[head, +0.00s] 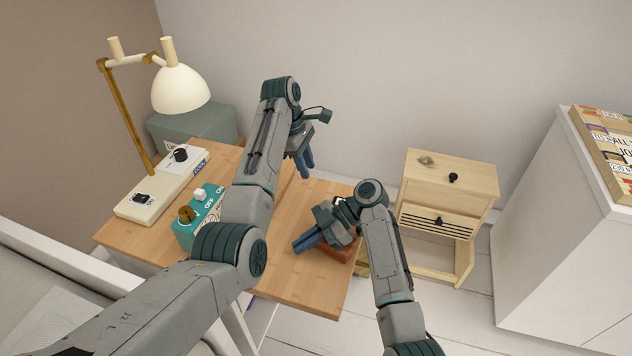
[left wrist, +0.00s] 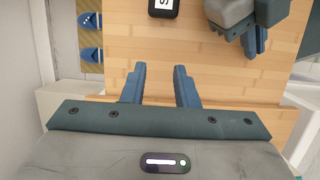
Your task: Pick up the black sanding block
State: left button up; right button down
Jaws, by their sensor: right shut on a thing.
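A black thing with a white patch marked with a letter (left wrist: 164,7) lies on the wooden desk at the top edge of the left wrist view, cut off. I cannot tell whether it is the black sanding block. I see no black block in the head view. My left gripper (head: 305,164) is above the far side of the desk; in the left wrist view its two blue fingers (left wrist: 160,80) are apart with nothing between them. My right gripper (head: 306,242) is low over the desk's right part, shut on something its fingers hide.
A reddish-brown thing (head: 338,252) lies beneath my right gripper. A teal box with knobs (head: 197,211), a white lamp (head: 180,90) and a pale panel with knobs (head: 150,198) stand on the desk's left. A wooden nightstand (head: 447,190) stands to the right. The desk's front (head: 300,285) is clear.

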pick_arm(q)
jog(key=o, duration=0.5)
jog(key=shift+s+d+r+g+h, duration=0.15)
jog(key=shift+s+d+r+h, duration=0.15)
jog(key=shift+d, duration=0.35)
jog(key=shift+s+d+r+g+h, duration=0.15)
jog(key=shift+s+d+r+h, duration=0.1)
jog(key=shift+d, duration=0.35)
send_over(334, 201)
jog(key=w+a, duration=0.1)
jog(key=a, duration=0.1)
jog(key=f, duration=0.5)
jog(key=shift+w+a+f, duration=0.1)
jog(key=shift+w+f, duration=0.1)
jog(key=shift+x, duration=2.95)
